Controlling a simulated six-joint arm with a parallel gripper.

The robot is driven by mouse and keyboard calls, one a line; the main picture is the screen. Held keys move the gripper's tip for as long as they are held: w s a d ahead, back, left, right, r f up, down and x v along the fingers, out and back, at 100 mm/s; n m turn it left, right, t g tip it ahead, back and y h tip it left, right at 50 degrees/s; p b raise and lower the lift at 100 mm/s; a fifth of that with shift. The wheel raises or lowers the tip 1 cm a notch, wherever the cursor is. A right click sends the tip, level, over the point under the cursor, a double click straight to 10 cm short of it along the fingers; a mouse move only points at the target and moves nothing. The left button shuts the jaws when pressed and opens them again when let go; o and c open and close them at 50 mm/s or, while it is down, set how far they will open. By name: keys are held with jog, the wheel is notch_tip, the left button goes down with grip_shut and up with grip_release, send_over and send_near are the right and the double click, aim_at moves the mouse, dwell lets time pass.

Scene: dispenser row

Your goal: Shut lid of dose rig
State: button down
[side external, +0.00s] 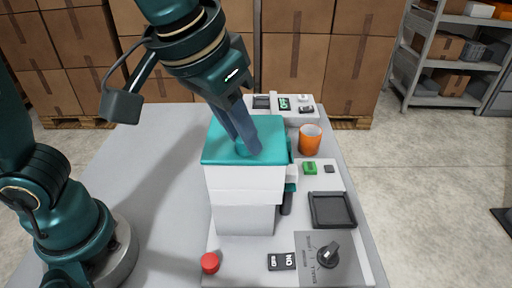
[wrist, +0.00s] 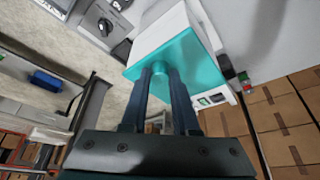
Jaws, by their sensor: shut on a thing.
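The dose rig (side external: 245,195) is a white box-shaped unit on the table, with a teal lid (side external: 222,148) on top. The lid lies level on the white body, and I see no clear gap beneath it. A small round teal knob stands on the lid. My gripper (side external: 245,147) reaches down from above with its fingers around this knob, shut on it. In the wrist view, the fingers (wrist: 160,75) close on the knob (wrist: 160,68), with the teal lid (wrist: 195,65) around it. The fingers partly hide the knob.
An orange cup (side external: 310,140), a dark square tray (side external: 332,210), a green block (side external: 310,168), a rotary dial (side external: 327,255), a black-and-white switch (side external: 281,262) and a red button (side external: 210,263) surround the rig. The table (side external: 165,180) is bare to its left.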

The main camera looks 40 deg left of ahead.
jog(key=c, duration=0.7)
grip_release()
jog(key=shift+s+d, duration=0.1)
jog(key=shift+d, duration=0.05)
jog(key=shift+o, duration=0.2)
jog(key=v, duration=0.5)
jog(key=shift+r, duration=0.15)
jog(key=a+n, duration=0.1)
jog(key=a, duration=0.1)
jog(key=a+n, duration=0.1)
jog(key=a, duration=0.2)
jog(key=shift+r, duration=0.15)
jog(key=s+a+f+m, duration=0.1)
jog(key=s+a+f, duration=0.1)
jog(key=f, duration=0.3)
jog(key=s+a+f+m+t, duration=0.1)
jog(key=s+a+f, duration=0.1)
jog(key=f, duration=0.3)
jog(key=shift+s+a, duration=0.25)
jog(key=shift+a, duration=0.5)
